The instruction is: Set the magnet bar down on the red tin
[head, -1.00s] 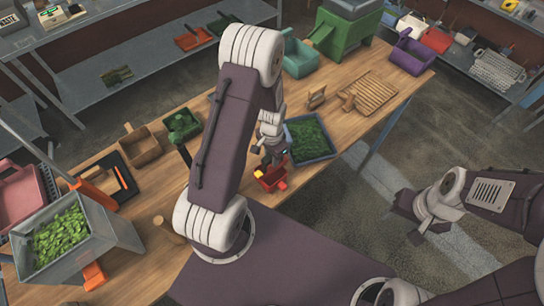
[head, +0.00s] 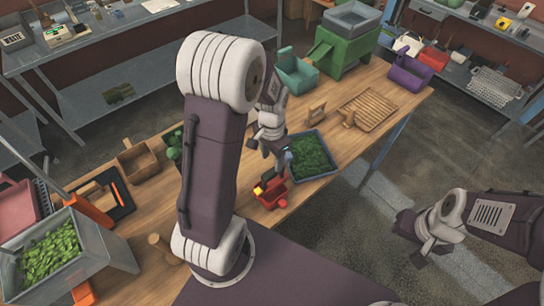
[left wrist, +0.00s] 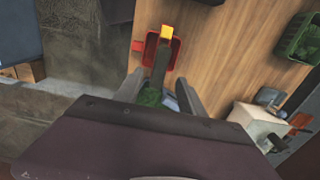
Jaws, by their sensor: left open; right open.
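The red tin (head: 275,198) stands on the wooden table near its front edge, and it also shows in the left wrist view (left wrist: 150,66). The magnet bar (left wrist: 160,62), dark with a yellow end (left wrist: 167,32), lies across the tin's rim in the left wrist view. Its yellow end shows at the tin's left in the head view (head: 257,191). My left gripper (head: 268,166) is open above the tin. Its fingers (left wrist: 160,88) are spread either side of the bar's near end, seemingly apart from it. My right gripper (head: 424,240) is open and empty, off the table at the right.
A blue-rimmed tray of green leaves (head: 311,158) stands right behind the tin. A grey bin of leaves (head: 100,248) stands at the left. A slatted wooden rack (head: 367,108) and a green machine (head: 345,45) are further back. My left arm hides part of the table.

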